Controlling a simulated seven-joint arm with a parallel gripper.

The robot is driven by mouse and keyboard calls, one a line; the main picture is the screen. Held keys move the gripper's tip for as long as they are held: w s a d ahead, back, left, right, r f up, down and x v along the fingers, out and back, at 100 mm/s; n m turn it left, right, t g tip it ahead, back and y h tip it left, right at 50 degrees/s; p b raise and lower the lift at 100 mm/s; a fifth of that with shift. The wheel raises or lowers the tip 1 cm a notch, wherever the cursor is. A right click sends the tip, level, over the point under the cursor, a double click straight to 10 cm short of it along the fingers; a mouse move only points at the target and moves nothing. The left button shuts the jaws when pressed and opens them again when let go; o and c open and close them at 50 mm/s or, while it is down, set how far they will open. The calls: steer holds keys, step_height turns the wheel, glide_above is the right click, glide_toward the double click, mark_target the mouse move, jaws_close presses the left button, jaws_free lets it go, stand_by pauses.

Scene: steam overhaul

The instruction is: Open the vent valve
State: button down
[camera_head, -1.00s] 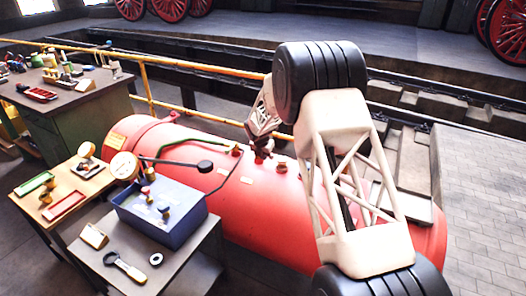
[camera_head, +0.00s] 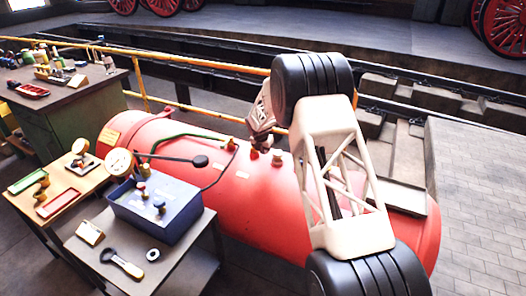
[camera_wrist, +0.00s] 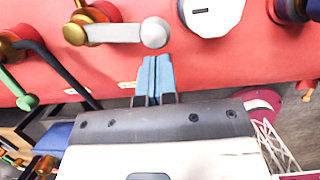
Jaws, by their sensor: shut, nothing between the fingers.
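The red boiler (camera_head: 200,175) lies on its side and carries several fittings along its top. In the wrist view, a brass valve (camera_wrist: 76,28) has a grey lever (camera_wrist: 115,33) with a ball end, lying roughly crosswise to the right. I cannot tell from a label whether it is the vent valve. My gripper (camera_wrist: 155,62) has its two blue fingers pressed together and empty. The tips appear just below the lever's ball end in the picture, apart from it or barely touching; I cannot tell which. In the head view, my wrist (camera_head: 261,118) hides the fingertips.
A white-faced fitting (camera_wrist: 212,14) stands right of the lever. A brass fitting with a green lever (camera_wrist: 27,102) is at the left. A yellow rail (camera_head: 190,60) runs behind.

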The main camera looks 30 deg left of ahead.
steer(key=shift+w, duration=0.1)
steer(key=shift+w+d, duration=0.35)
steer(key=shift+w, duration=0.35)
steer(key=shift+s+d, duration=0.1)
steer(key=s+r, duration=0.6)
steer(key=r, duration=0.4)
steer(key=shift+s+d+r, duration=0.25)
steer(key=shift+d, duration=0.1)
stand_by(0.5)
steer(key=shift+s, duration=0.1)
steer(key=shift+s+a+n, duration=0.3)
steer(key=shift+s+a, duration=0.15)
steer(key=shift+s, duration=0.15)
